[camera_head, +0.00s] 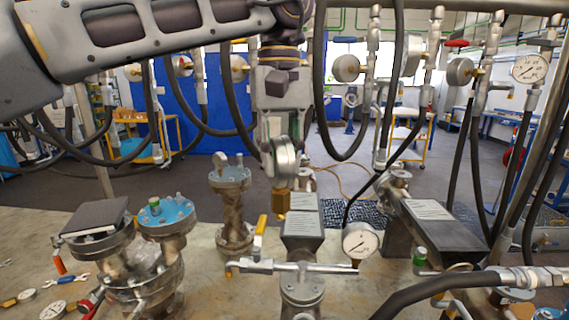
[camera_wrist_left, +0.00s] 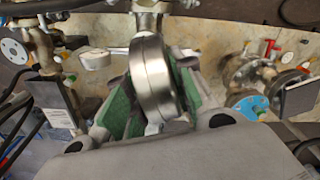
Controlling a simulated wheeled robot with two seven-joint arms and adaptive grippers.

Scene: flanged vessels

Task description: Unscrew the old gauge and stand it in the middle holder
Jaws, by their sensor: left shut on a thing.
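My left gripper (camera_head: 277,152) comes down from above and is shut on a round silver gauge (camera_head: 286,165). The gauge is seen nearly edge-on and upright, with a brass fitting (camera_head: 281,203) below it. In the left wrist view the gauge (camera_wrist_left: 152,80) sits between the green finger pads (camera_wrist_left: 116,106). Another gauge with a white dial (camera_head: 361,240) is at the right end of the crosswise pipe. I cannot tell which thing is the middle holder. My right gripper is out of view.
Flanged vessels stand on the bench at left, one with a blue top (camera_head: 166,217), another with a dark plate (camera_head: 95,218). A slender flanged post (camera_head: 234,205) is left of the held gauge. A long dark block (camera_head: 440,229) lies right. Black hoses hang all round.

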